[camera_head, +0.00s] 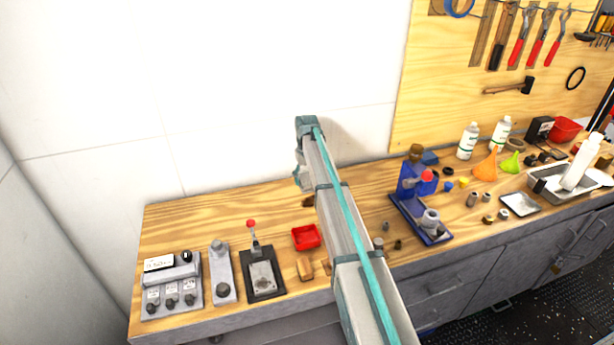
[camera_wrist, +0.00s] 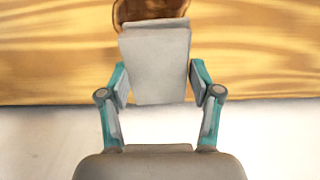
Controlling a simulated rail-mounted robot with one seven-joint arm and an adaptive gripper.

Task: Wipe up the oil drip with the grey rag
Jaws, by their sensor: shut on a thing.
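My gripper (camera_wrist: 160,82) is shut on the grey rag (camera_wrist: 158,50), a pale folded block between its two fingers in the wrist view. The brown oil drip (camera_wrist: 150,10) shows on the wooden bench just beyond the rag's far edge, and the rag hides part of it. I cannot tell whether the rag touches the bench. In the head view a dark brown patch (camera_head: 308,201), apparently the same drip, shows on the bench beside my arm.
A red tray (camera_head: 306,237), a wooden block (camera_head: 305,268) and a black plate with a red-knobbed lever (camera_head: 263,275) stand left of my arm. A blue fixture (camera_head: 420,205) stands close on the right. Bottles and funnels are farther right. The bench's back left is clear.

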